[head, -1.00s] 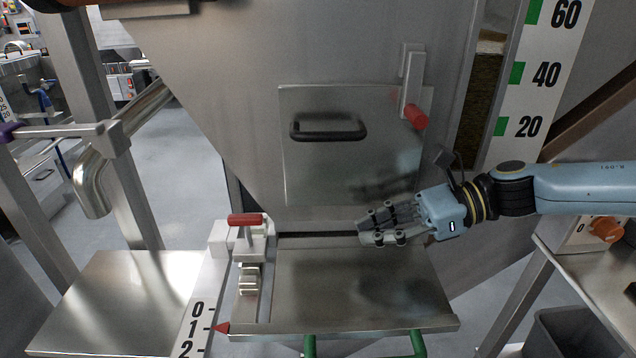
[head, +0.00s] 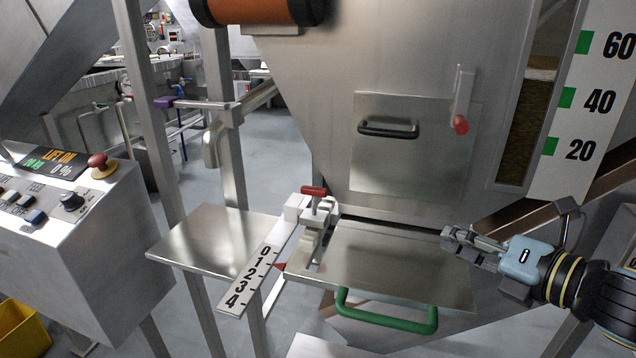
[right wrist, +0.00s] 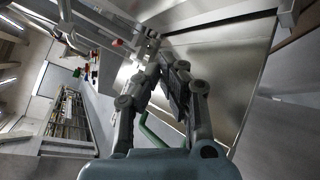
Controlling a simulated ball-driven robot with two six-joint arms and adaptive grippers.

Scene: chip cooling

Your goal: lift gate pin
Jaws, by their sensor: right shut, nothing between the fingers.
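A red T-shaped handle (head: 314,192), which looks like the gate pin, stands upright in a pale block beside the gate plate. Its lower end is hidden in the block. The flat metal gate plate (head: 395,265) lies under the hopper, with a green handle (head: 390,320) at its front. My right gripper (head: 455,241) is shut and empty by the right end of the plate, well to the right of the red handle, its fingers pointing left. The shut fingers also show in the right wrist view (right wrist: 170,65). My left gripper is out of view.
The hopper (head: 340,60) carries a hatch with a black handle (head: 390,130) and a red-tipped lever (head: 461,124). A number scale (head: 245,285) runs left of the plate. A control box (head: 95,240) and metal shelf (head: 215,240) stand left.

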